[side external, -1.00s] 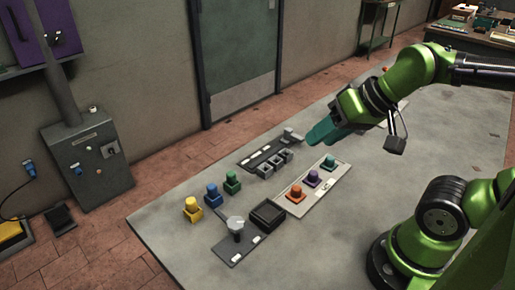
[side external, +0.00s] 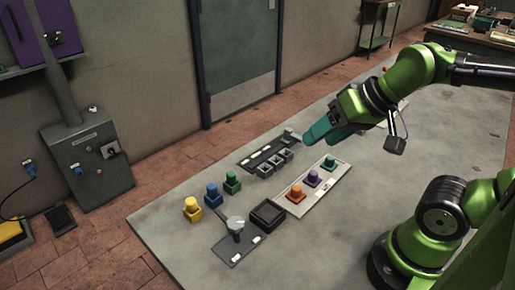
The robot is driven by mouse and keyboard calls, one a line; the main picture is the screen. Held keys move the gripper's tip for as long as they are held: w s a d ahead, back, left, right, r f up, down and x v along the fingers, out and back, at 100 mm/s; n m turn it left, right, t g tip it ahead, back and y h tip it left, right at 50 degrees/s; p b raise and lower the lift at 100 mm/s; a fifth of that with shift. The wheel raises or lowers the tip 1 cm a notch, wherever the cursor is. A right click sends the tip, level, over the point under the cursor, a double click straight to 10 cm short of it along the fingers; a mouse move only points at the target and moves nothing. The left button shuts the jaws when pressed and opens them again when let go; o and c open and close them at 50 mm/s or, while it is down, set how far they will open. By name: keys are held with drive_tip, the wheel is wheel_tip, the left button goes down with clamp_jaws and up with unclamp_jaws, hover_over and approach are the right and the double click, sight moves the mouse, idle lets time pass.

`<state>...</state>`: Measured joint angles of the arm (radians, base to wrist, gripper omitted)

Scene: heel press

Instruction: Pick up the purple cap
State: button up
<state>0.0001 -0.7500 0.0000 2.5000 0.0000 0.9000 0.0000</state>
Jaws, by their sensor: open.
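The purple cap (side external: 313,177) sits on the pale strip (side external: 290,212), between an orange cap (side external: 296,191) and a teal cap (side external: 330,162). My gripper (side external: 322,135) has teal fingers and is in the air above and beyond the strip, apart from the purple cap. It is open, and I see nothing held in it. The fingers overlap in this view, so the gap between them is hard to see.
Yellow (side external: 193,208), blue (side external: 212,195) and green (side external: 232,182) pieces stand in a row at the left. A black tray (side external: 268,214), a grey lever plate (side external: 237,240) and a dark slotted panel (side external: 268,153) lie nearby. The table's front is clear.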

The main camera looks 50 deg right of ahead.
drive_tip(key=g+h, duration=0.2)
drive_tip(key=g, duration=0.5)
hover_over(314, 173)
drive_tip(key=shift+n, duration=0.3)
drive_tip(key=f, duration=1.6)
drive_tip(key=shift+s+d+f, duration=0.2)
drive_tip(key=shift+f, duration=0.05)
drive_tip(key=shift+w+a+f, duration=0.1)
drive_tip(key=shift+w+f, duration=0.05)
drive_tip(key=shift+f, duration=2.6)
clamp_jaws()
